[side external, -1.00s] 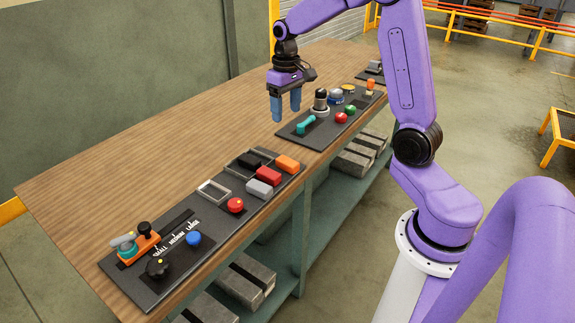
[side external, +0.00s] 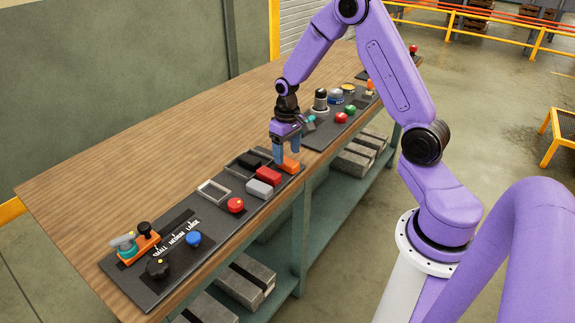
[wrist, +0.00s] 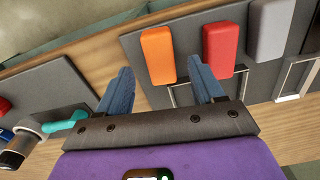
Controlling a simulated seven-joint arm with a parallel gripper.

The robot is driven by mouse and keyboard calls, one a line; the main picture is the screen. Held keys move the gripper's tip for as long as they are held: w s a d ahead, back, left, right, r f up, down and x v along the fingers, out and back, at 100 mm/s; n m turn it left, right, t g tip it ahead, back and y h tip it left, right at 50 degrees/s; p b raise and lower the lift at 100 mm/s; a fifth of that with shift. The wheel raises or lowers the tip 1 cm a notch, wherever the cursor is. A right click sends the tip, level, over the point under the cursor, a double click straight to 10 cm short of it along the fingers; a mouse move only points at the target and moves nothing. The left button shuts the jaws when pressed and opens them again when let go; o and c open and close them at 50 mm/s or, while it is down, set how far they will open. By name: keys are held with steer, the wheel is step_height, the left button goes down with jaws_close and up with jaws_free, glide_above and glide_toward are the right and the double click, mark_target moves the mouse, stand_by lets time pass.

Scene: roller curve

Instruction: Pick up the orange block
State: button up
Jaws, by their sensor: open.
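The orange block (side external: 290,166) lies on the dark board (side external: 222,228) near its far right end. In the wrist view the orange block (wrist: 158,55) shows between and just beyond the two blue fingers. My gripper (side external: 287,154) is open and empty, with its fingers pointing down close by the block. In the wrist view my gripper (wrist: 163,84) has its fingers wide apart. I cannot tell from the side whether a finger touches the block, and the fingers hide part of it.
A red block (side external: 268,175) and a grey block (side external: 260,188) lie in line beside the orange one. A second board with a teal handle (wrist: 66,122) and buttons is close by. The wooden table (side external: 130,165) behind is clear.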

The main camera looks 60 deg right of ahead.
mark_target(288, 161)
steer(key=shift+s+f, duration=0.1)
steer(key=shift+f, duration=1.55)
steer(key=c, duration=1.1)
steer(key=shift+c, duration=0.2)
steer(key=shift+r, duration=0.1)
